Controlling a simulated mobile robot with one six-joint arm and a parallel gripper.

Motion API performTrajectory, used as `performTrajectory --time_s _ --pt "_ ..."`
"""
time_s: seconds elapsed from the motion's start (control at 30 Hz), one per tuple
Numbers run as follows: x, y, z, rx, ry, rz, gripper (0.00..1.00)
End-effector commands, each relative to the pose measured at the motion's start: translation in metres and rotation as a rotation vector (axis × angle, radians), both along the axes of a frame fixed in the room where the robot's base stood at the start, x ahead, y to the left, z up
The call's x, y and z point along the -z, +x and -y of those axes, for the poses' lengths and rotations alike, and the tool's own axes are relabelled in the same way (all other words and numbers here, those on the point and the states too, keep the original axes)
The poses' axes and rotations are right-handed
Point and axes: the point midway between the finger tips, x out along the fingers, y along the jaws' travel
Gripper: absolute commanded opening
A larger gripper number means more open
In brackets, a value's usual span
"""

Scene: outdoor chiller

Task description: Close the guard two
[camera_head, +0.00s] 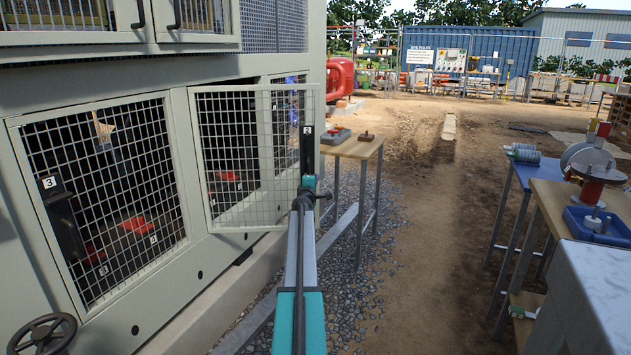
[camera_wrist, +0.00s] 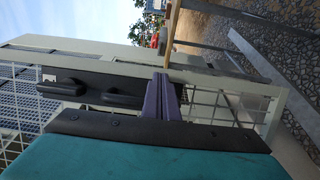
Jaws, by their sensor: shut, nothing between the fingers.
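Guard two (camera_head: 250,150) is a pale mesh door on the grey cabinet, and it stands ajar, swung outward. Its black handle plate (camera_head: 308,150) with a "2" label is on its right edge. My gripper (camera_head: 304,190) is shut and empty at the lower end of that plate. In the wrist view, the shut fingers (camera_wrist: 162,97) lie over the guard's edge, beside the black handle (camera_wrist: 95,92). I cannot tell whether they touch the guard. The lower part of the guard in the wrist view is hidden behind my gripper.
Guard three (camera_head: 110,190), another mesh panel, is in the cabinet face to the left. A handwheel (camera_head: 42,334) is at the lower left. A wooden-topped table (camera_head: 357,148) stands just beyond the guard. A blue table (camera_head: 525,172) stands at right. The gravel and dirt between are clear.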

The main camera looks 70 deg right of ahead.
Motion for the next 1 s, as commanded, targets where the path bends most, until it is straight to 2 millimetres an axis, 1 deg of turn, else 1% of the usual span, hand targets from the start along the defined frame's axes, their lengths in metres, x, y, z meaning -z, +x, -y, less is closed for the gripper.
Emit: performTrajectory --time_s 0.03,0.33,1.0 --pt "0.001 -0.001 -0.006 -0.001 0.0 0.0 0.0" --pt "0.001 -0.008 -0.032 -0.004 -0.001 0.0 0.0" --pt "0.0 -0.037 -0.085 -0.004 0.0 0.0 0.0"
